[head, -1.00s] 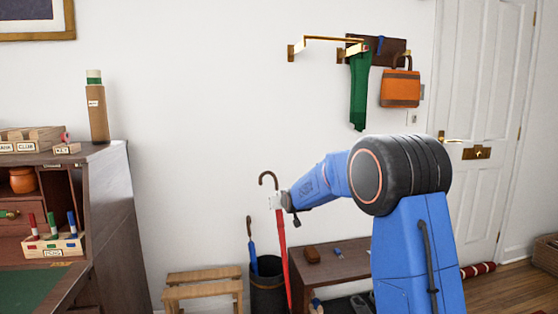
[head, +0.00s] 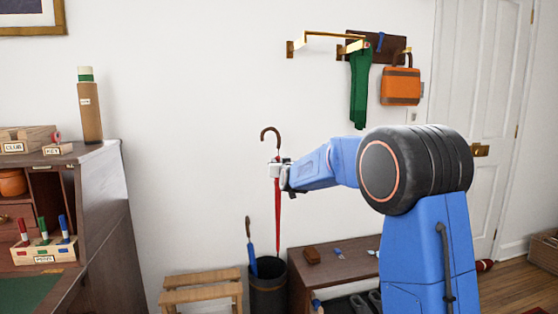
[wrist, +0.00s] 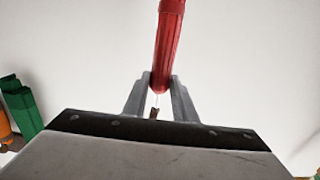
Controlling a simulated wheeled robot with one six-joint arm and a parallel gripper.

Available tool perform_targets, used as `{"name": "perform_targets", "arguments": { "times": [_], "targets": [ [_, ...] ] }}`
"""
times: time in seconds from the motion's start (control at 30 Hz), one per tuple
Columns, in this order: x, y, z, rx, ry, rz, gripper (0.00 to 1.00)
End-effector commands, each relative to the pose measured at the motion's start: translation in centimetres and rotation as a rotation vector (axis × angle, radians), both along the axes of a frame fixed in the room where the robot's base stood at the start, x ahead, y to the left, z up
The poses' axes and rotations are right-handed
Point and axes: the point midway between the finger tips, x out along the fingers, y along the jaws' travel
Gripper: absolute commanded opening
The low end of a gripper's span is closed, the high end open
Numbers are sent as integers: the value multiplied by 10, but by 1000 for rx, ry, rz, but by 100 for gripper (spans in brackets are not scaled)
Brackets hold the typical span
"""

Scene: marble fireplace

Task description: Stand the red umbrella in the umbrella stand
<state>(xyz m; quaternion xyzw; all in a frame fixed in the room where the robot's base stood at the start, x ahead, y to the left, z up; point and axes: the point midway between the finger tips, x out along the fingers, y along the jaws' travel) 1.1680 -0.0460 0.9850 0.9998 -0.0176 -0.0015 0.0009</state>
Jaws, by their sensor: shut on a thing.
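The red umbrella (head: 277,205) hangs upright with its curved brown handle up and its tip down. My gripper (head: 277,171) is shut on it just below the handle. In the wrist view, the red umbrella (wrist: 168,45) runs up from between the two grey fingers of my gripper (wrist: 159,95). The dark umbrella stand (head: 268,292) is on the floor below. In the head view the umbrella's tip shows above the stand's rim, slightly right of its middle; the depth between them is hard to tell. A blue umbrella (head: 251,250) leans in the stand's left side.
A wooden stool (head: 202,285) is left of the stand. A brown bench (head: 335,262) with small items on it is close on the right. The desk (head: 100,200) is farther left. A green scarf (head: 360,90) and orange bag (head: 401,86) hang on the wall.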

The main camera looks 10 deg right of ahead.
Motion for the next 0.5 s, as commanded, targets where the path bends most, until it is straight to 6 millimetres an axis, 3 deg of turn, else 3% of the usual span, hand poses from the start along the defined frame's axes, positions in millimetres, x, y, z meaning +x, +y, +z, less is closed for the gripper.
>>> {"name": "perform_targets", "arguments": {
  "times": [0.5],
  "targets": [
    [0,0,-42,0,1,0,0]
  ]
}}
